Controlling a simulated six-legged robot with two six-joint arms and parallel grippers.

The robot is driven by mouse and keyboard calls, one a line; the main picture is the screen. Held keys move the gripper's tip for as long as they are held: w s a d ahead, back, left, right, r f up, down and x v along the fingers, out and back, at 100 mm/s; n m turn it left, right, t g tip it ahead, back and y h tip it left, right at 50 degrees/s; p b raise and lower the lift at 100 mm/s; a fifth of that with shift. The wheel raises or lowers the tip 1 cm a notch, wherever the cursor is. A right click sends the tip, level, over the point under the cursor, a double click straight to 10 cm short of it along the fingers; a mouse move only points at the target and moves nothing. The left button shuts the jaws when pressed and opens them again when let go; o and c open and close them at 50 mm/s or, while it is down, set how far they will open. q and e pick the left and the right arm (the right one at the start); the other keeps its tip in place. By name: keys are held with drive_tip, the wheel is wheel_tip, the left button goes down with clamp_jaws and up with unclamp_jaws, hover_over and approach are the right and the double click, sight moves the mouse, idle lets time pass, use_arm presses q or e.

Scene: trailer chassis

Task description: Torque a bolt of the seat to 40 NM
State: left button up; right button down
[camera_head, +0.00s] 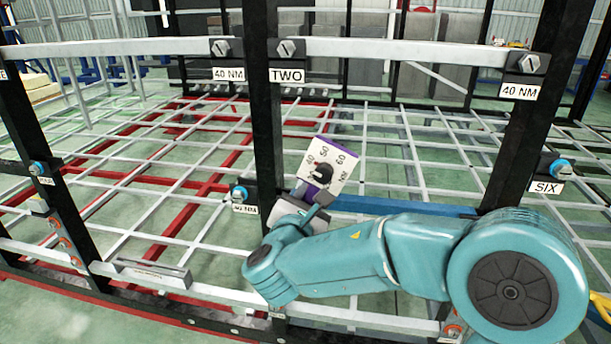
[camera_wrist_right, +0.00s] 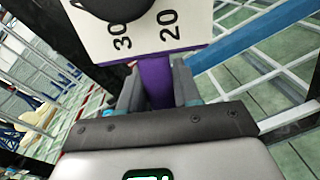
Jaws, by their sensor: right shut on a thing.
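My right gripper (camera_head: 312,198) is shut on the purple handle of a torque tool (camera_head: 328,166). The tool has a white dial face with a black knob and tilts in front of the middle black post. In the right wrist view the fingers (camera_wrist_right: 157,88) clasp the purple handle, with the dial (camera_wrist_right: 150,28) beyond them. A blue-headed bolt (camera_head: 240,193) sits left of the tool, above a 40 NM label. Another blue bolt (camera_head: 561,167) is at the SIX label. Grey slotted bolts (camera_head: 221,48) sit on the upper rail. The tool appears apart from the bolts. My left gripper is out of view.
Black posts (camera_head: 262,110) and white rails (camera_head: 130,48) frame the near side. A blue bar (camera_head: 400,207) runs right behind my right arm. A grid of white and red bars (camera_head: 190,180) lies behind over a green floor. A grey bracket (camera_head: 150,274) lies at lower left.

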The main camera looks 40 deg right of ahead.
drive_tip(key=r, duration=0.1)
drive_tip(key=t, duration=0.1)
drive_tip(key=r, duration=0.1)
drive_tip(key=shift+w+a+r+n+t, duration=0.3)
drive_tip(key=shift+w+a+r, duration=0.05)
drive_tip(key=shift+a, duration=0.05)
drive_tip(key=shift+b, duration=0.3)
drive_tip(key=x, duration=0.6)
drive_tip(key=shift+d+b, duration=0.3)
drive_tip(key=shift+b, duration=0.1)
drive_tip(key=shift+w+f, duration=0.1)
drive_tip(key=shift+w, duration=0.05)
drive_tip(key=shift+b, duration=0.8)
idle(0.9)
drive_tip(key=shift+x, duration=0.75)
idle(0.8)
